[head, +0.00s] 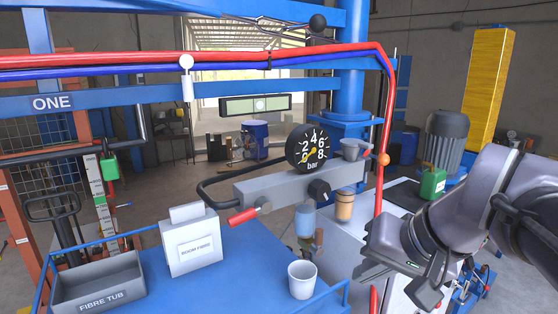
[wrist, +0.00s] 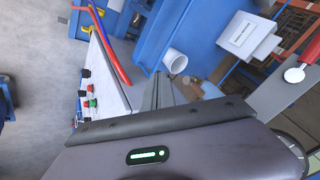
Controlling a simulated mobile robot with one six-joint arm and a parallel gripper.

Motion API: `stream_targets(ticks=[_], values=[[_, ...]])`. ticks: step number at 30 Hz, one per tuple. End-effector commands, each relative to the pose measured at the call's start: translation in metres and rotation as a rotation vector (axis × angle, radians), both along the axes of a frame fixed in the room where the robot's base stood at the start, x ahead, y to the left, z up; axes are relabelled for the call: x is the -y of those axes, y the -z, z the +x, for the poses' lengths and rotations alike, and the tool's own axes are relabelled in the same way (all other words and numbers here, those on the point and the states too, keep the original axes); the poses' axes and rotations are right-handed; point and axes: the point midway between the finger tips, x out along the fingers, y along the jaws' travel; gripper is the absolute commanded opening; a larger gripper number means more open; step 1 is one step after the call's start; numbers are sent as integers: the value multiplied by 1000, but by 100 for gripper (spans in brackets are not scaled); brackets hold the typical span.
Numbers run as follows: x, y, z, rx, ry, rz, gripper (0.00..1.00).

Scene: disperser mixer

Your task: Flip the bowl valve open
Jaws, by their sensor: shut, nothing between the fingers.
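A grey block (head: 285,190) carries a round black bar gauge (head: 313,147), a red-handled lever (head: 243,216) at its left end and a black knob (head: 318,190). The red lever lies near level, pointing left. A bluish bowl (head: 305,222) hangs under the block, with a small fitting (head: 319,241) beside it; a tan bowl (head: 344,206) hangs further right. I cannot tell which part is the bowl valve. My gripper shows in the wrist view (wrist: 162,90), shut and empty. In the head view my arm's end is right of and below the block, apart from it.
A white cup (head: 302,280), a white fibre box (head: 190,244) and a grey fibre tub (head: 98,284) stand on the blue table. A red pipe (head: 388,120) runs down right of the gauge. A green can (head: 432,184) and a motor (head: 446,137) stand behind my arm.

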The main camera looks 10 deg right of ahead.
Motion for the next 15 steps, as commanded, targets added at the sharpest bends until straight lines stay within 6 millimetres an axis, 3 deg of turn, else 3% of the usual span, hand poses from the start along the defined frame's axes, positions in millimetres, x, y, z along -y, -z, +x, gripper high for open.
stream_targets(ticks=[1, 5, 8, 15], values=[[10, -40, 5, 6, 7, 3, 0], [27, -76, 15, 26, 6, 8, 0], [34, -87, 18, 33, 5, 10, 0], [35, -85, 19, 35, 4, 9, 0]])
